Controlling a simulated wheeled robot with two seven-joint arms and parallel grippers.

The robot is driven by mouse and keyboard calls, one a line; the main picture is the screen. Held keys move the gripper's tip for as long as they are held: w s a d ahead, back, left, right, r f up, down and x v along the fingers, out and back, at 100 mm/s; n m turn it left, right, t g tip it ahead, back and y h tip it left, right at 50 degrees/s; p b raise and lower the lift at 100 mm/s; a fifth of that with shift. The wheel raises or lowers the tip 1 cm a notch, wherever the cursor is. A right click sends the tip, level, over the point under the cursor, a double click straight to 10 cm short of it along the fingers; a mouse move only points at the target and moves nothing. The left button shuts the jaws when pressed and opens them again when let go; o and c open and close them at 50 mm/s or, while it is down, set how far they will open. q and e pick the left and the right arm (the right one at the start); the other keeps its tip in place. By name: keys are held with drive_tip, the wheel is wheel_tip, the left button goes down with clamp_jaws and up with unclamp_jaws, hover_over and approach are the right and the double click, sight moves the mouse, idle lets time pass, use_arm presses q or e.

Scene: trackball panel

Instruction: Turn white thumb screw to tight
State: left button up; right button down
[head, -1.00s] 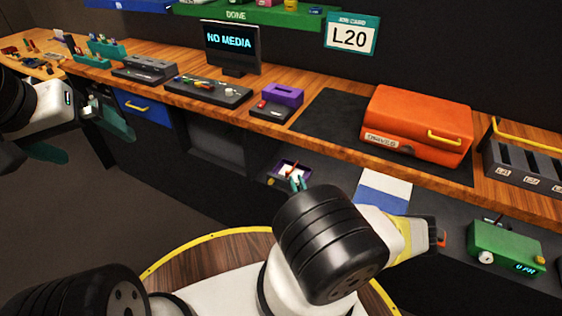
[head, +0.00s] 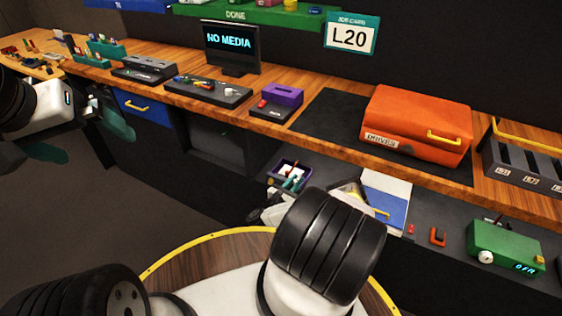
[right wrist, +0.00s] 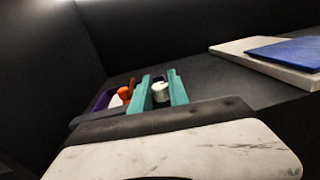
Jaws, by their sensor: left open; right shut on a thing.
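My right gripper (right wrist: 160,80) shows its teal fingers around a small white cylindrical piece (right wrist: 160,92) in the right wrist view, shut on it. I cannot tell whether this piece is the thumb screw. In the head view the right fingertips (head: 291,183) are at the small purple tray (head: 307,178) on the lower shelf, and my arm partly hides the hand. A white round knob (head: 486,257) sits on the front of a green box (head: 508,241) with a small lit display. My left gripper (head: 100,125) is open and empty at the far left, away from the shelf.
An orange item (right wrist: 124,93) lies in the tray beside the fingers. A white and blue flat stack (head: 384,198) lies right of the tray. A red U-shaped piece (head: 437,237) lies left of the green box. An orange case (head: 415,122) stands on the wooden bench above.

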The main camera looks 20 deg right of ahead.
drive_tip(key=shift+m+g+h, duration=0.4)
drive_tip(key=shift+m+g, duration=0.2)
drive_tip(key=shift+g, duration=0.1)
drive_tip(key=c, duration=1.3)
unclamp_jaws()
drive_tip(key=shift+o, duration=0.2)
